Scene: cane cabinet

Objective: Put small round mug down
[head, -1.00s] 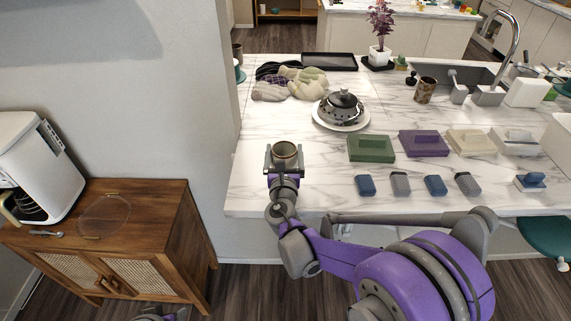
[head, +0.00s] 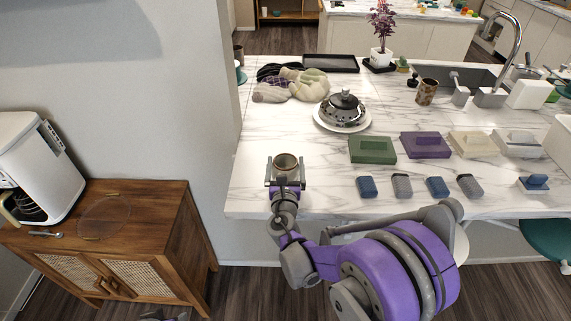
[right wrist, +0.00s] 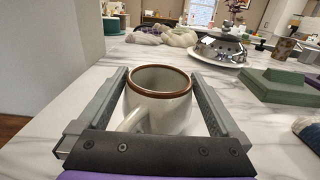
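The small round mug (head: 286,163) is off-white with a brown rim. It stands upright between the fingers of my right gripper (head: 285,172), near the left end of the marble counter. In the right wrist view the mug (right wrist: 160,100) has a finger close against each side, and its handle points back toward my right gripper (right wrist: 160,100). Its base is hidden, so I cannot tell whether it touches the counter. Only a small grey part of mine shows at the bottom edge of the head view; my left gripper's fingers cannot be made out.
The marble counter (head: 260,130) has free room around the mug. A domed dish on a plate (head: 343,112), a green block (head: 371,149) and a blue block (head: 367,187) lie to the right. Cloths (head: 291,86) lie behind. A wooden cabinet (head: 160,225) stands lower left.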

